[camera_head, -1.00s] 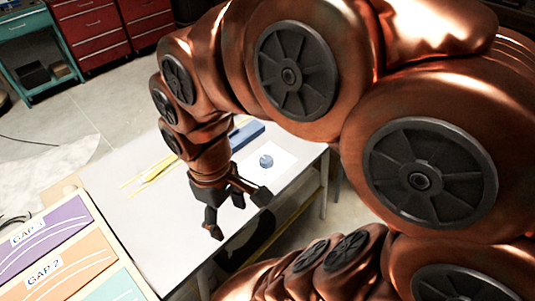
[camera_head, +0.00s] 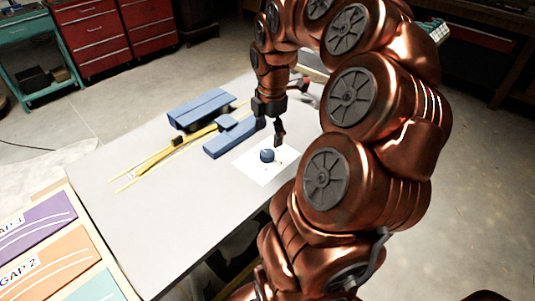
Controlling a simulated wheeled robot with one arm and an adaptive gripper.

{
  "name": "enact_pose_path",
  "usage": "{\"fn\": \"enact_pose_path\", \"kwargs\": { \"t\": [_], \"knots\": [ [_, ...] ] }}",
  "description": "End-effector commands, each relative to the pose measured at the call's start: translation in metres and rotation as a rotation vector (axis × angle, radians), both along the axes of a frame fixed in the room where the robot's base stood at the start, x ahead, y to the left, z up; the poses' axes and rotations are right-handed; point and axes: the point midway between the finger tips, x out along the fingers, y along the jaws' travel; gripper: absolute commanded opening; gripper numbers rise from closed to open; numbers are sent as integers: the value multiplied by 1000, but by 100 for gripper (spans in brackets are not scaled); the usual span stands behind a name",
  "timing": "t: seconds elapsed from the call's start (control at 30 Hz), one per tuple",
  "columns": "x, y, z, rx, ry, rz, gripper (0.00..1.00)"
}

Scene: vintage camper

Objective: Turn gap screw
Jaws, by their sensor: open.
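A small dark blue round knob (camera_head: 267,156), which may be the gap screw, sits on a white sheet (camera_head: 249,170) on the grey table. My gripper (camera_head: 274,130) points down just behind and above the knob. It is open and apart from the knob as far as I can tell. One dark finger shows clearly; the other is partly hidden by the hand.
Blue blocks (camera_head: 226,137) and yellow rails (camera_head: 160,155) lie left of the sheet. Coloured panels, including an orange one labelled GAP 2 (camera_head: 62,262), stand at lower left. The table's front left is bare. Red drawers (camera_head: 95,35) stand far behind.

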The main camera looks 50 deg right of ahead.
Motion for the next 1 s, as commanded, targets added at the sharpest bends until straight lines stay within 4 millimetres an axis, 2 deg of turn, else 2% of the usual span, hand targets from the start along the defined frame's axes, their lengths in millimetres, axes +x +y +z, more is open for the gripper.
{"fn": "enact_pose_path", "kwargs": {
  "t": [0.6,1.0],
  "knots": [
    [4,0,-69,3,4,2,69],
    [5,-1,-75,1,-1,1,69]
  ]
}}
